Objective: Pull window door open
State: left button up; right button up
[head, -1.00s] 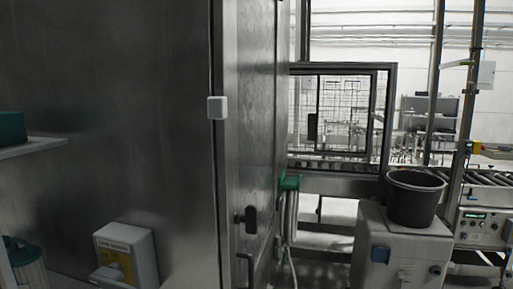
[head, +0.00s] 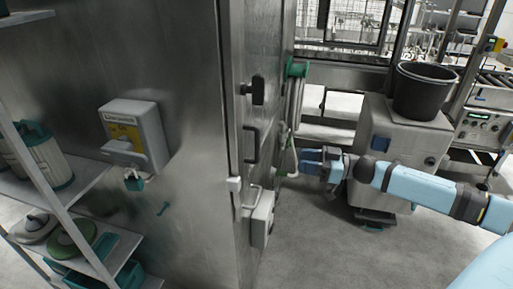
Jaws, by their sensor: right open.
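A dark-framed window panel (head: 345,45) shows at the top of the head view, cut off by its upper edge. In front of it on the left stands a tall steel cabinet (head: 190,60); its narrow right side has a black handle (head: 258,90) and a dark pull bar (head: 250,146). I cannot tell which of these is the window door. My right gripper (head: 306,161) comes in from the right, open and apparently empty. It appears right of the cabinet's side and below the window. My left gripper is out of view.
A black bucket (head: 424,92) stands on a grey box unit (head: 405,135) behind my right arm. A green-capped pipe (head: 297,70) and hose hang beside the cabinet. Shelves with containers (head: 40,150) are at the left.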

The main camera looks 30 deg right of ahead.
aim_at(257, 157)
jog(key=w+a+r, duration=0.1)
jog(key=w+a, duration=0.2)
jog(key=w+a+r+n+g+p, duration=0.1)
jog(key=w+a, duration=0.2)
jog(key=w+a+r+g+y+p, duration=0.1)
jog(key=w+a+r, duration=0.1)
jog(key=w+a, duration=0.1)
jog(key=shift+w+a+r, duration=0.1)
jog(key=shift+w+a, duration=0.05)
jog(key=shift+a, duration=0.3)
dwell(0.3)
grip_shut()
